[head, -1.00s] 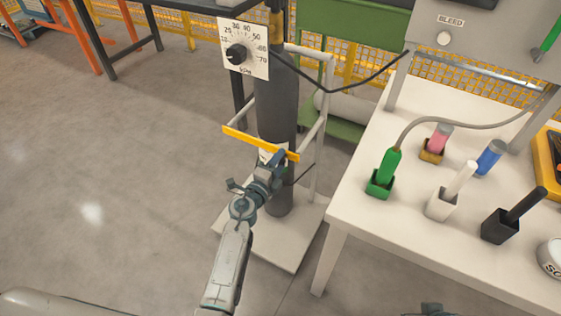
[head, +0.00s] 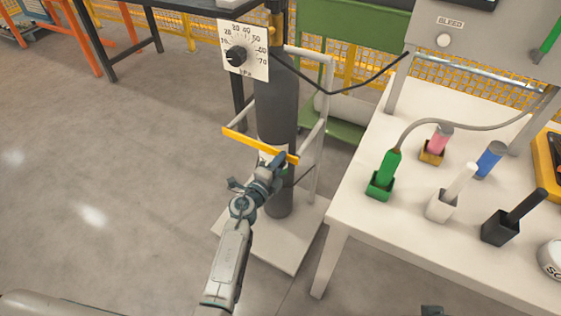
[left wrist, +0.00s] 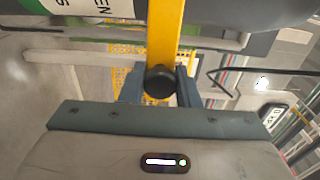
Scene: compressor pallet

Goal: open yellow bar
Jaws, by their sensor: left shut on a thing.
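The yellow bar (head: 250,141) runs across the front of the dark grey cylinder (head: 277,100) on its white frame, sloping down to the right. My left gripper (head: 278,161) is at the bar's right end and shut on it. In the left wrist view the yellow bar (left wrist: 165,35) passes between the fingers of the left gripper (left wrist: 160,88), with a round black knob (left wrist: 160,81) in front. Only a small dark part at the bottom edge of the head view may be my right gripper (head: 432,311); its fingers are hidden.
A kPa dial (head: 243,51) is in front of the cylinder's upper part. A white table (head: 400,235) on the right bears green, white, black, blue and pink-topped items in holders. The floor to the left (head: 120,140) is clear.

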